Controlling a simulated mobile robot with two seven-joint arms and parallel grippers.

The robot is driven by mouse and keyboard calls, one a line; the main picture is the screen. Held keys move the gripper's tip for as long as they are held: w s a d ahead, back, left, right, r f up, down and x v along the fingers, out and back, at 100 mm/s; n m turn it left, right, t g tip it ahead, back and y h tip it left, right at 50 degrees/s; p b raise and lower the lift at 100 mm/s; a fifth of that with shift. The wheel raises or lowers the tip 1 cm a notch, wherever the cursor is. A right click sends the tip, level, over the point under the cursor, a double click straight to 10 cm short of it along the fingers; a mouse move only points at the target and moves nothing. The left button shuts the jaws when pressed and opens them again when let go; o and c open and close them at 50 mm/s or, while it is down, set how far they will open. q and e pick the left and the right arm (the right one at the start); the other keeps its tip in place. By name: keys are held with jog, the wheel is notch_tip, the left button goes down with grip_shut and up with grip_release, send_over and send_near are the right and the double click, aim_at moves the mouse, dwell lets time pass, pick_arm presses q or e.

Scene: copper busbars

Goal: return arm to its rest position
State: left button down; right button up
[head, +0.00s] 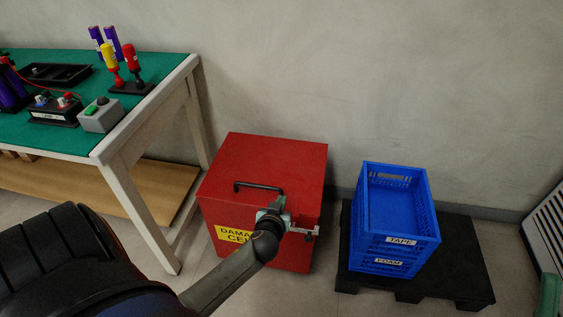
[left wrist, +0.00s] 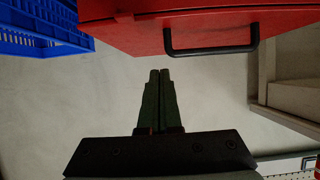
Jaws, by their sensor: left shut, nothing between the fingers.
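My left arm (head: 225,280) reaches in from the lower left of the head view. Its gripper (head: 276,207) is in front of the red damaged-cell box (head: 275,160), overlapping its front edge near the black handle (head: 258,186). In the left wrist view, the gripper's two dark fingers (left wrist: 160,78) are together with nothing between them. The red box (left wrist: 210,30) and its handle (left wrist: 210,50) lie beyond the fingertips there, apart from them. My right gripper is in neither view.
A green-topped workbench (head: 160,80) with tools stands at left. A stack of blue crates (head: 400,225) labelled TAPE and FOAM sits on a black pallet (head: 462,260) right of the box; a blue crate (left wrist: 40,30) also shows in the wrist view. Bare floor lies between bench and box.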

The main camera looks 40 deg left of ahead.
pick_arm(q)
jog(key=s+d+f, duration=0.3)
jog(key=s, duration=0.3)
jog(key=shift+s+d+f+b, duration=0.15)
jog(key=shift+s+d+b, duration=0.1)
jog(key=shift+s+b, duration=0.15)
